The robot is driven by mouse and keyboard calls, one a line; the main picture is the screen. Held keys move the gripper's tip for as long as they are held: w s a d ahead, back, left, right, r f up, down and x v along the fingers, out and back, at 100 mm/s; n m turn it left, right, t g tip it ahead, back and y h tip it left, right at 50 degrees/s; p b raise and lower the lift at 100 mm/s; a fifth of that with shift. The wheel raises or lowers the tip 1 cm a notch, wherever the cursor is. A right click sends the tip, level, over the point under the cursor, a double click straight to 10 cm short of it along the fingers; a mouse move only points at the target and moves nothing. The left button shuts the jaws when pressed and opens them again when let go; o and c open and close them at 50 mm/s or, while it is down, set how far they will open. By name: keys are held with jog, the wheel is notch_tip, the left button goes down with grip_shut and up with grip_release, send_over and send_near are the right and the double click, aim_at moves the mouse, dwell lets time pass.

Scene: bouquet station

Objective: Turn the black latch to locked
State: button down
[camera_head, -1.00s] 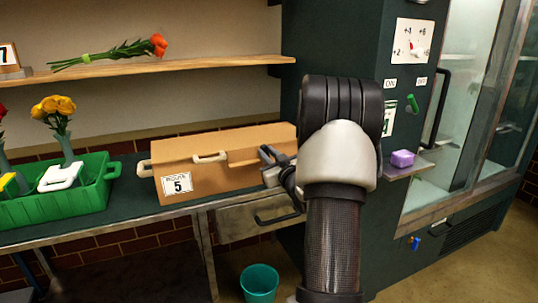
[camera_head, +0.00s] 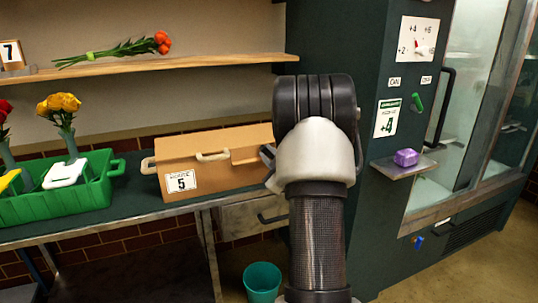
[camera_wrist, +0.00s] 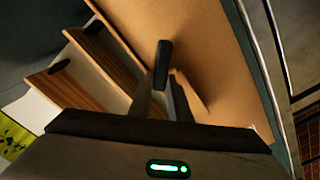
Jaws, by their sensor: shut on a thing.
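My gripper (camera_wrist: 161,84) is at the right end of a tan box (camera_head: 225,173) labelled 5. In the head view my wrist hides most of its fingers. In the wrist view the two grey fingers close in on a short, dark upright bar that looks like the black latch (camera_wrist: 163,57), against the tan box surface (camera_wrist: 215,60). Its base is hidden, and its locked or unlocked position cannot be read. The head view does not show the latch clearly.
A green crate (camera_head: 112,168) with flowers stands left of the box on the bench. A wooden shelf (camera_head: 180,68) is above. At right are a green lever (camera_head: 417,102), a purple block (camera_head: 406,157) on a small ledge and a glass cabinet. A teal bin (camera_head: 262,282) stands below.

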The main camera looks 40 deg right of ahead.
dwell(0.3)
jog(key=c, duration=1.6)
grip_release()
jog(key=shift+s, duration=0.1)
jog(key=shift+c, duration=0.2)
jog(key=shift+f, duration=0.1)
